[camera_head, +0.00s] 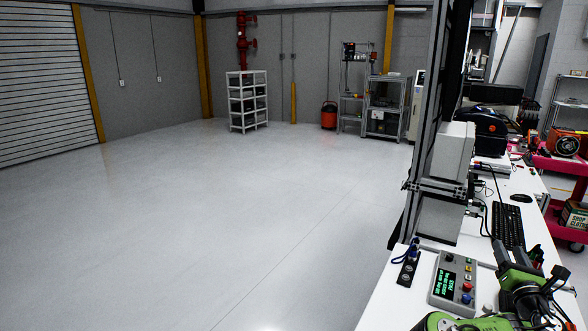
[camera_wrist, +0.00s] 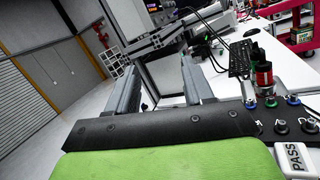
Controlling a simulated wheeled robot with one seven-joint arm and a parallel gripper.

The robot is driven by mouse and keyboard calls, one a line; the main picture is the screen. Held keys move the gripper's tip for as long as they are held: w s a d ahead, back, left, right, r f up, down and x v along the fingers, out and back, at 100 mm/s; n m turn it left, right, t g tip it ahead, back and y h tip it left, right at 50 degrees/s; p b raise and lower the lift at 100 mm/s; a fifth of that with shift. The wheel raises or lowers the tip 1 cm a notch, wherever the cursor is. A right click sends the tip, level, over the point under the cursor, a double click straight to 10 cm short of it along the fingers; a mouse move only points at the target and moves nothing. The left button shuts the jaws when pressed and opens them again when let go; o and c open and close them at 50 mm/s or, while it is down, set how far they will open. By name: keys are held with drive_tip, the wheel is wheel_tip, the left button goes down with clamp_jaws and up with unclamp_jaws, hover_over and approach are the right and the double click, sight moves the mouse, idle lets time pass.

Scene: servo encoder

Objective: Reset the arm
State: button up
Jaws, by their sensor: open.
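My gripper (camera_wrist: 157,72) shows in the wrist view as two grey fingers held well apart, with nothing between them. It is tilted and points over the white workbench (camera_wrist: 228,88). In the head view, green and black parts of my arm are at the bottom right, over the near end of the workbench (camera_head: 385,305); my fingers cannot be made out clearly there. A grey control box (camera_head: 455,279) with a green-lit display and coloured buttons lies on the bench to the left of my arm.
A black keyboard (camera_head: 508,227) lies farther along the bench. A metal frame post (camera_head: 432,120) rises at the bench's left side. Red shelving (camera_head: 560,165) stands to the right. The floor (camera_head: 220,210) left of the bench is clear.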

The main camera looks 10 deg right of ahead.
drive_tip(key=s+d+r+m+g+h, duration=0.1)
drive_tip(key=s+r+m+g+h, duration=0.45)
drive_tip(key=m, duration=0.75)
drive_tip(key=s+r+m+g+h, duration=0.4)
drive_tip(key=s+m+g, duration=0.2)
drive_tip(key=m, duration=0.7)
drive_tip(key=s+a+f+m+y, duration=0.1)
drive_tip(key=a+f+m+y, duration=0.35)
drive_tip(key=a, duration=1.05)
drive_tip(key=s+a+r+m+y, duration=0.1)
drive_tip(key=a+y, duration=0.7)
drive_tip(key=a, duration=0.8)
drive_tip(key=s+a+f+n+g+y, duration=0.1)
drive_tip(key=s+a+f+y, duration=0.1)
drive_tip(key=s+a, duration=0.6)
drive_tip(key=s+a+f+n+g+y, duration=0.1)
drive_tip(key=s+a+y, duration=0.1)
drive_tip(key=s+a, duration=0.6)
drive_tip(key=shift+s+a+f+n+y, duration=0.25)
drive_tip(key=shift+a+f+n+y, duration=0.1)
drive_tip(key=shift+a, duration=0.8)
